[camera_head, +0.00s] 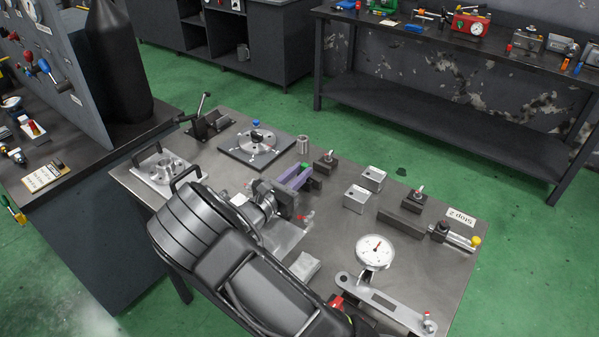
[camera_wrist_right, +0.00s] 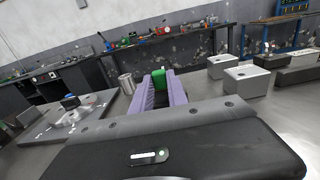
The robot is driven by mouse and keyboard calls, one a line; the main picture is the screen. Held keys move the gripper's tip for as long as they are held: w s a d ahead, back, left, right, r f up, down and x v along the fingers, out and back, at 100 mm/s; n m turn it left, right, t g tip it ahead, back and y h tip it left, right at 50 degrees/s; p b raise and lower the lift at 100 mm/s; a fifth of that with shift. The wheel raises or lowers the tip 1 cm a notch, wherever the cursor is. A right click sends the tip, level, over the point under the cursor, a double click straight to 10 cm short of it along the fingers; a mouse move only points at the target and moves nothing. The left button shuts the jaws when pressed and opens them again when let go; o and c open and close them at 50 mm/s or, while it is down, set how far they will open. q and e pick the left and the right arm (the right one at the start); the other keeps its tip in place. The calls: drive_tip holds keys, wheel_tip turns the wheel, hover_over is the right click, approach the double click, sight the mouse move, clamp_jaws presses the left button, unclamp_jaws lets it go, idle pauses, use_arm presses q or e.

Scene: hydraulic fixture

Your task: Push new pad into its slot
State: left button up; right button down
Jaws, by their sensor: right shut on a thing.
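My right gripper (camera_head: 297,179) has purple fingers and reaches over the middle of the steel table (camera_head: 430,275). In the right wrist view the fingers (camera_wrist_right: 160,92) are shut on a small green block (camera_wrist_right: 160,78), taken to be the new pad, held between their tips. In the head view the fingers and dark parts beside them largely hide the pad. I cannot make out its slot, nor whether the pad touches anything. My left gripper is not in view.
A round dial plate (camera_head: 257,145) and a small metal cup (camera_head: 302,145) stand beyond the gripper.

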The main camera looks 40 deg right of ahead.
drive_tip(key=shift+f+b, duration=0.75)
drive_tip(key=shift+f, duration=0.45)
drive_tip(key=c, duration=1.7)
unclamp_jaws()
drive_tip(key=shift+s, duration=0.1)
drive_tip(key=o, duration=0.5)
drive_tip(key=shift+a+f, duration=0.1)
drive_tip(key=shift+f, duration=0.1)
drive_tip(key=shift+s+a+f, duration=0.1)
drive_tip(key=shift+a, duration=0.05)
drive_tip(key=v, duration=0.4)
drive_tip(key=b+v, duration=0.1)
drive_tip(key=v, duration=0.1)
drive_tip(key=shift+a+r, duration=0.15)
drive_tip(key=shift+r, duration=0.2)
drive_tip(key=shift+s+a+r, duration=0.1)
drive_tip(key=shift+a+r, duration=0.05)
drive_tip(key=shift+a, duration=0.35)
